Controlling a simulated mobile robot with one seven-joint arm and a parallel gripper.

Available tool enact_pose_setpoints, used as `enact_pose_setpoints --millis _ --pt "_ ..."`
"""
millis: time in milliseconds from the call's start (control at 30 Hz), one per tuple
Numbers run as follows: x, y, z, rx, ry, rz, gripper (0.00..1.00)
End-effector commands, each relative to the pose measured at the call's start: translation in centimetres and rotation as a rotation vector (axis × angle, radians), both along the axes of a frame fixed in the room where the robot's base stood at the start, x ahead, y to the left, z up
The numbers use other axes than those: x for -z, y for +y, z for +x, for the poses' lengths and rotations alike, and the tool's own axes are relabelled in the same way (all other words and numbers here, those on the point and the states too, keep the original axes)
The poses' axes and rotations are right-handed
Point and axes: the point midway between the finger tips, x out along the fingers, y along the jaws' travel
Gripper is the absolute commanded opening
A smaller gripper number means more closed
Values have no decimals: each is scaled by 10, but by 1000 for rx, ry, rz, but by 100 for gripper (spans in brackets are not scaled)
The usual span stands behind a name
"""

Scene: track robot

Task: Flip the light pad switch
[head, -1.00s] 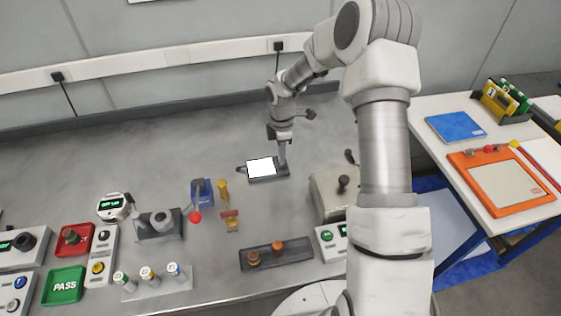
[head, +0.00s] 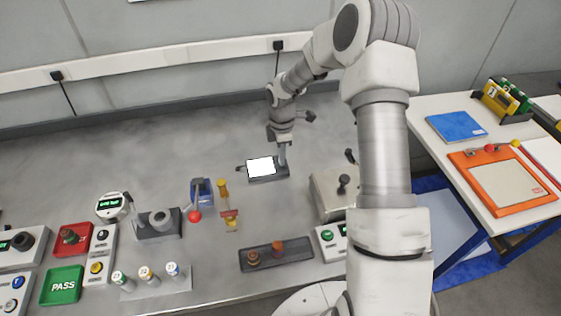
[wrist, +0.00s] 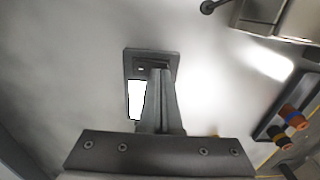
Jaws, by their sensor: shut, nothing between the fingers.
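The light pad (head: 268,179) is a small dark unit with a lit white panel (head: 260,167), lying on the grey bench in the head view. In the wrist view its dark frame (wrist: 128,62) and white panel (wrist: 136,98) show left of and beyond my fingers. My gripper (head: 283,163) points down at the pad's right end and is shut with nothing in it. In the wrist view my gripper (wrist: 160,73) covers part of the pad. The switch is not clearly seen; a dark slot shows just beyond the fingertips. I cannot tell whether they touch it.
A grey box with a black knob (head: 331,196) stands right of the pad. A blue lever unit with a red ball (head: 200,192) and a yellow-handled part (head: 223,190) stand to the left. A dark tray (head: 275,255) with orange-brown pieces lies nearer. The bench behind the pad is clear.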

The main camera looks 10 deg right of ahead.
Motion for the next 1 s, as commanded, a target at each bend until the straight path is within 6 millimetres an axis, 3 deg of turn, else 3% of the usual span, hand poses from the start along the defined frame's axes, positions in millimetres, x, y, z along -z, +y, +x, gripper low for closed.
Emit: enact_pose_setpoints --millis 600,1000 --pt "7 0 0 0 0 0 0" --pt "-21 0 0 -1 -1 0 0"
